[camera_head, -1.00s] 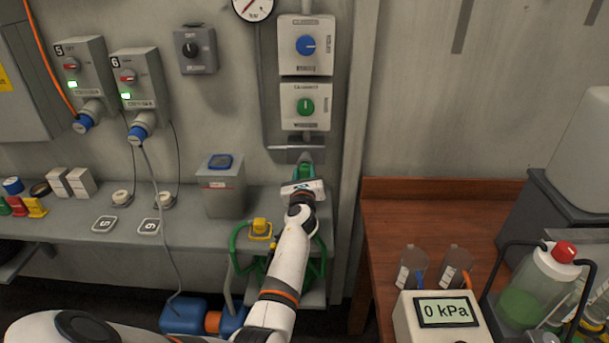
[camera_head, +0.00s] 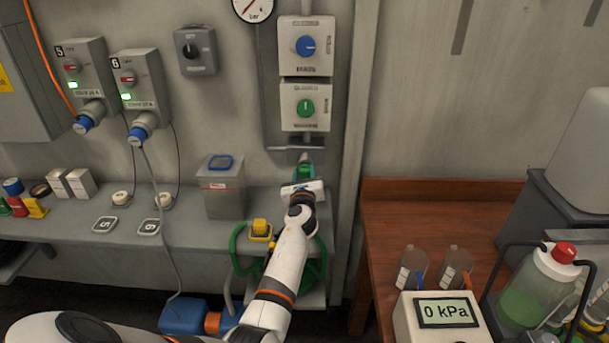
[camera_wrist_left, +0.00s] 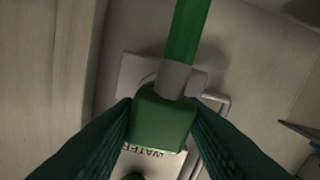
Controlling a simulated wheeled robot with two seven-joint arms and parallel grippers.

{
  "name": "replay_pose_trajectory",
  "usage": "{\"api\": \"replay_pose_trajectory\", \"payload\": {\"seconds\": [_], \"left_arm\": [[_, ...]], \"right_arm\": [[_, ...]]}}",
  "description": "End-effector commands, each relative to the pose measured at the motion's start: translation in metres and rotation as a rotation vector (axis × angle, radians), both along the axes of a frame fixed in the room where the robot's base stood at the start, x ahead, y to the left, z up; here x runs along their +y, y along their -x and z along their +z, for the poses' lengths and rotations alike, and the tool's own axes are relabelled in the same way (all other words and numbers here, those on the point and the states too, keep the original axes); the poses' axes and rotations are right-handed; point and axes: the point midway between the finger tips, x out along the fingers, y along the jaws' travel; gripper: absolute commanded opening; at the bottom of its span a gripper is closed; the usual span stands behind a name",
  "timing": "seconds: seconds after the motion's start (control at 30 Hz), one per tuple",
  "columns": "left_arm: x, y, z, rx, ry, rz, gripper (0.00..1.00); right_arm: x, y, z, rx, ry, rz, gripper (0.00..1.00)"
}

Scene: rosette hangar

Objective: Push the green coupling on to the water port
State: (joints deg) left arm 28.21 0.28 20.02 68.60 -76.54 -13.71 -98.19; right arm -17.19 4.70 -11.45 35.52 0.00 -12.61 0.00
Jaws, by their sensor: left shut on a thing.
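The green coupling (camera_wrist_left: 163,122) is between my left fingers in the left wrist view, with a grey collar and a green hose (camera_wrist_left: 188,32) at its upper end. It also shows in the head view as a small green piece (camera_head: 305,171) just beyond the fingers. My left gripper (camera_head: 303,184) is shut on it, below the green-knob box. Behind the coupling is the pale water port plate (camera_wrist_left: 134,70), with its WATER label (camera_wrist_left: 155,154) partly covered. The port's mouth is hidden, so I cannot tell whether the coupling is seated. My right gripper is not in view.
A blue-knob box (camera_head: 306,46) and a green-knob box (camera_head: 305,107) are on the wall above. A grey bin (camera_head: 222,194) and a yellow fitting (camera_head: 260,228) are left of my gripper. A wooden bench (camera_head: 420,215) with a pressure display (camera_head: 447,312) is at right.

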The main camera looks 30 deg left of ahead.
Motion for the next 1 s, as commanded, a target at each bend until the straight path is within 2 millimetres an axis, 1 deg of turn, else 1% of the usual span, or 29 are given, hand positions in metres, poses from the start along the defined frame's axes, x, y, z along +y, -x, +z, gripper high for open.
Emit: {"api": "replay_pose_trajectory", "payload": {"seconds": [0.5, 0.53, 0.67, 0.7, 1.0], "left_arm": [[0.0054, -0.0091, 0.0001, 0.0, -0.001, 0.0, 0.17], [0.0054, -0.0093, 0.0004, 0.0, -0.001, 0.0, 0.38], [0.0052, -0.009, 0.0006, -0.001, -0.001, 0.0, 0.6], [0.0052, -0.009, 0.0005, -0.001, -0.001, 0.0, 0.62], [0.0039, -0.0071, -0.0002, 0.001, 0.0, 0.0, 0.62]], "right_arm": [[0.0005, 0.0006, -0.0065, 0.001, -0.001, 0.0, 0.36], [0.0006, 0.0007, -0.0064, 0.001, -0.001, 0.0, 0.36], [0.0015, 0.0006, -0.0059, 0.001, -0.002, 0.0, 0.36], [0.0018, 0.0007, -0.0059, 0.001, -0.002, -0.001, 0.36], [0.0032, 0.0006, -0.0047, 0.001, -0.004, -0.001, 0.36]]}}
